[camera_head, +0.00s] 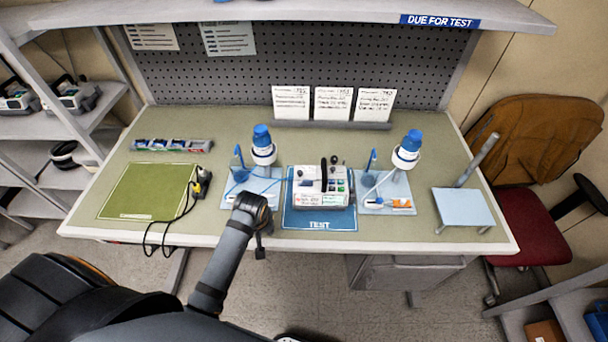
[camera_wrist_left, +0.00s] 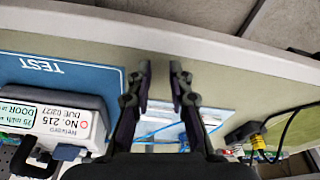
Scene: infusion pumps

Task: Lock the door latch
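The infusion pump (camera_head: 322,197) is a white and grey box with a dark handle on top, standing on the blue TEST mat (camera_head: 319,224). Its front has white and green labels. In the left wrist view, which is upside down, part of the pump (camera_wrist_left: 75,108) shows at the left, with a label reading DOOR; I cannot make out the latch or its position. My left gripper (camera_head: 260,250) is at the table's front edge, left of the mat. In the wrist view its two fingers (camera_wrist_left: 161,68) are apart with nothing between them. My right gripper is out of view.
Trays with blue-capped bottles (camera_head: 263,146) (camera_head: 407,150) flank the pump. A green mat (camera_head: 148,191) and a black cable with a yellow plug (camera_head: 203,178) lie at the left. Cards (camera_head: 333,103) stand behind. A light blue stand (camera_head: 463,207) is at the right.

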